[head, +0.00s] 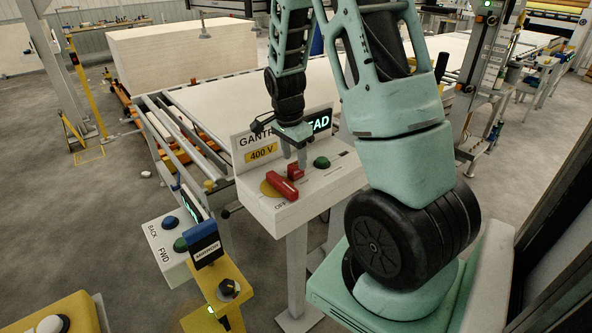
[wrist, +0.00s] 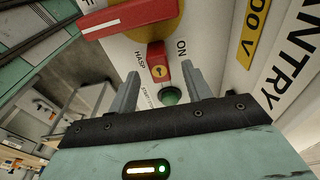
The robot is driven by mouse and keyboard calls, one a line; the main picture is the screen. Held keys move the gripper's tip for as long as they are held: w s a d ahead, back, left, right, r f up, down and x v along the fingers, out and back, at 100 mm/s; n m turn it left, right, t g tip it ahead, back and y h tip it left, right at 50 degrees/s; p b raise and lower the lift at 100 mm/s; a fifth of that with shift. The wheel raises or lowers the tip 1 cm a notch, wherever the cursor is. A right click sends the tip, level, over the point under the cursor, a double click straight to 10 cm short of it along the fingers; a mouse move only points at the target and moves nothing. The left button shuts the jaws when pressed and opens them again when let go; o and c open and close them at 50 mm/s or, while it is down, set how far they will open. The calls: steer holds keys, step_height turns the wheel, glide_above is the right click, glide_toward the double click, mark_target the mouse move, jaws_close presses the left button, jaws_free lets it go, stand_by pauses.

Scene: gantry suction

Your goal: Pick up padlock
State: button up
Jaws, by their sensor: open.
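A small red block with a round yellow face, which looks like the padlock (head: 295,171), sits on the white control box beside the word HASP. In the wrist view the padlock (wrist: 158,62) shows between and just beyond my fingertips. My gripper (head: 294,158) is open above it, pointing down, with one finger on each side in the wrist view (wrist: 160,76). I cannot tell whether the fingers touch it. No shackle can be made out.
A red handle on a yellow disc (head: 282,186) lies left of the padlock, near OFF. A green button (head: 321,162) is close on the right. A GANTRY sign panel (head: 262,145) stands behind. A smaller button box (head: 172,232) and a yellow post (head: 228,285) stand front left.

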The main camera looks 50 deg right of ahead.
mark_target(296, 164)
steer(key=shift+s+d+f+p, duration=0.1)
steer(key=shift+d+f+p, duration=0.1)
steer(key=shift+f, duration=0.7)
steer(key=shift+d+f+p, duration=0.1)
steer(key=shift+f+p, duration=0.1)
steer(key=shift+f, duration=0.65)
jaws_close()
